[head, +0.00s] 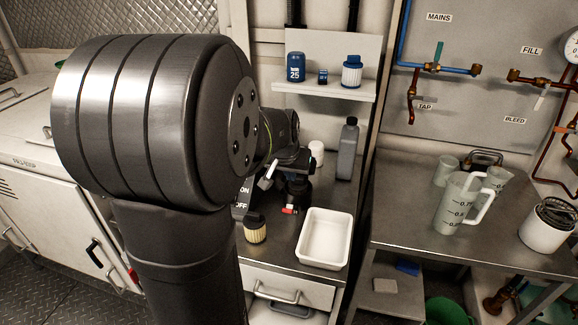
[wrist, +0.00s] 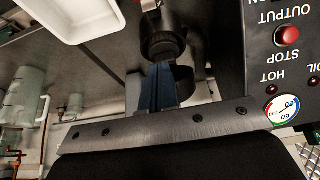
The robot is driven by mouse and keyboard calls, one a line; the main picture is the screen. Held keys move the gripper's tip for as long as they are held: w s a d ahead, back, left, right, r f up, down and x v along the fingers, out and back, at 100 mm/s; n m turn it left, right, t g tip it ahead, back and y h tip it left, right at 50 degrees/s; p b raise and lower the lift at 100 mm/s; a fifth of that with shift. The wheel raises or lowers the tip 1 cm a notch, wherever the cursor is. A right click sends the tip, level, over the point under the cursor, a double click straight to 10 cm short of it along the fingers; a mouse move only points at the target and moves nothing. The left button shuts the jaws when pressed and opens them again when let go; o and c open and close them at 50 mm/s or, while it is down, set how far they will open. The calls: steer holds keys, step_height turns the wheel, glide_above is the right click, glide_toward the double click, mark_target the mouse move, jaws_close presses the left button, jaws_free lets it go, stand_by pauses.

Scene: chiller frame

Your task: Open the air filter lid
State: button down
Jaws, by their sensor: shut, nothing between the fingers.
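My gripper (wrist: 163,70) is shut and empty in the wrist view, its dark blue fingers together. The fingertips are close to a black round housing (wrist: 162,40), which may be the air filter with its lid; touching or apart, I cannot tell. A black curved part (wrist: 184,82) is beside the fingers. In the head view my arm hides most of this area. A black part with a red piece (head: 291,208) shows below the wrist. A pleated yellow filter with a black top (head: 255,230) stands on the bench left of the white tray (head: 325,239). I cannot see whether the lid is open.
A control panel (wrist: 285,65) with a red button and gauge is close on the right in the wrist view. A grey bottle (head: 348,150) stands behind the tray. A shelf (head: 325,91) holds filters and a blue can. A measuring jug (head: 460,203) stands on the right bench.

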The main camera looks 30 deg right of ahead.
steer(key=shift+x, duration=0.85)
steer(key=shift+d, duration=0.1)
steer(key=shift+w+d+r, duration=0.2)
steer(key=shift+w+d, duration=3.2)
steer(key=shift+w, duration=0.1)
steer(key=s+a+r, duration=0.3)
steer(key=s+a, duration=0.2)
steer(key=shift+w+d+f, duration=0.5)
steer(key=shift+w+d, duration=0.3)
steer(key=shift+d, duration=0.05)
steer(key=shift+w+d+f, duration=0.5)
steer(key=shift+w+d, duration=0.3)
steer(key=shift+w, duration=0.05)
steer(key=shift+w+d+f, duration=0.5)
steer(key=shift+w+d, duration=0.3)
steer(key=shift+d, duration=0.05)
steer(key=shift+s+a, duration=0.1)
steer(key=shift+a, duration=0.05)
